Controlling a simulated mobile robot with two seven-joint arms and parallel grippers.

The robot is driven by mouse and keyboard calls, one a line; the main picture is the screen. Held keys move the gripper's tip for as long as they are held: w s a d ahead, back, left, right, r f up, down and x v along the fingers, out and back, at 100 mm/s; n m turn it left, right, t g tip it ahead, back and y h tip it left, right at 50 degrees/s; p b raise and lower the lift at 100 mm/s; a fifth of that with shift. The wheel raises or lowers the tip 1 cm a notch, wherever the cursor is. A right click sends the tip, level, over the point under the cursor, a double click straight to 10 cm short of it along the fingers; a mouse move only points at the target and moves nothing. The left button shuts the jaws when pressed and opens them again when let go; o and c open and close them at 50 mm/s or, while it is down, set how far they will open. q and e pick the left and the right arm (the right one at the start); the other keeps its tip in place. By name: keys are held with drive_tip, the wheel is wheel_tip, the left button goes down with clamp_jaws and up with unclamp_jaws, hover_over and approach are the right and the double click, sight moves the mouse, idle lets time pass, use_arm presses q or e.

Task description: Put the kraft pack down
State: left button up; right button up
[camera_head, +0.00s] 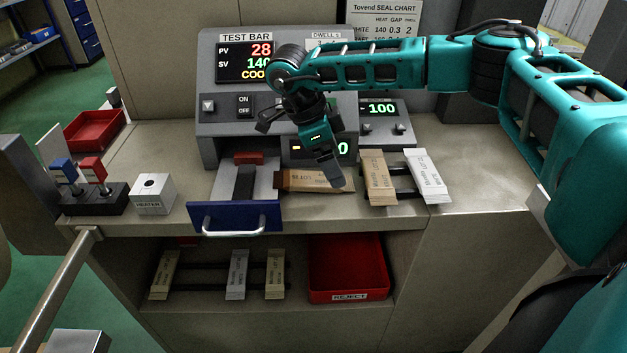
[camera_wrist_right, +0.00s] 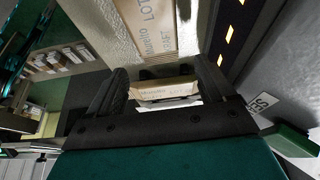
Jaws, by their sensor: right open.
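A kraft pack (camera_head: 305,181) lies on the counter between the blue-fronted drawer and the dark rails, partly hidden by my right gripper. My right gripper (camera_head: 335,184) points down over its right end; in the wrist view it is open (camera_wrist_right: 160,72). A kraft pack (camera_wrist_right: 165,90) shows between the fingers there, and a larger-looking kraft pack (camera_wrist_right: 150,30) lies past the fingertips; contact cannot be told. A second kraft pack (camera_head: 379,178) and a white pack (camera_head: 428,177) rest across the dark rails at right. My left gripper is not in view.
The sealing machine (camera_head: 222,125) stands behind, with an open blue-fronted drawer (camera_head: 235,218). A white block (camera_head: 153,194) and a stand with blue and red handles (camera_head: 93,198) are left. Below are shelf packs (camera_head: 237,275) and a red reject bin (camera_head: 348,270). Counter at right is clear.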

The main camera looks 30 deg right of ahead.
drive_tip(key=x, duration=0.4)
drive_tip(key=shift+s+d, duration=0.1)
drive_tip(key=shift+s, duration=0.05)
drive_tip(key=shift+r, duration=0.1)
drive_tip(key=shift+c, duration=0.5)
drive_tip(key=c, duration=1.1)
drive_tip(key=shift+r, duration=0.15)
wheel_tip(320, 180, up, 20)
drive_tip(key=p, duration=0.3)
